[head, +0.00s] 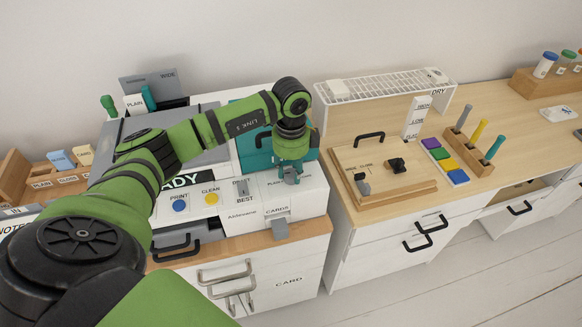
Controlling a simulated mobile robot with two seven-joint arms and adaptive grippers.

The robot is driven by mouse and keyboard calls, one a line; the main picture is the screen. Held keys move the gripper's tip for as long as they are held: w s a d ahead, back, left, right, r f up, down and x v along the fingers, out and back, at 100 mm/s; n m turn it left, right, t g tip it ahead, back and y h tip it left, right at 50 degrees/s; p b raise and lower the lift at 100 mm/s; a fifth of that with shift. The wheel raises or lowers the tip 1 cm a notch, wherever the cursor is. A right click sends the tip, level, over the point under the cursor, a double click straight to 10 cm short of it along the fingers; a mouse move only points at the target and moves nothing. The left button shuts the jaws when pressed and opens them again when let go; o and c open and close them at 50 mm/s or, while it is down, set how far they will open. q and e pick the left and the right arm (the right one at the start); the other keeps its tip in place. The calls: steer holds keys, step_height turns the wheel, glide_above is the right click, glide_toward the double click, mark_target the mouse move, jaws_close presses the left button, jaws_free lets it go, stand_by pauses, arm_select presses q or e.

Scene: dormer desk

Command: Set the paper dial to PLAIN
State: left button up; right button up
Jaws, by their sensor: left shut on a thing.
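The white printer (240,215) stands at the centre left, with a teal part at its back right. Its front panel has a blue PRINT button (179,206), a yellow CLEAN button (211,199) and a BEST slider (242,188). A small PLAIN label and a CARDS label show at the panel's right end. My left gripper (291,178) points down there, shut on the paper dial. The gripper hides most of the dial, so I cannot tell which setting it points to. My right gripper is not in view.
A grey tab (280,229) sticks out of the printer's front below the dial. A wooden board (385,178) with a black handle lies on the desk to the right. A white vented rack (390,86) stands behind it. My left arm covers the printer's left part.

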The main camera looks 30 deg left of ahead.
mark_target(291, 173)
arm_select(q)
steer(key=shift+n, duration=0.7)
steer(key=o, duration=0.9)
steer(key=shift+c, duration=0.2)
step_height(291, 173, up, 12)
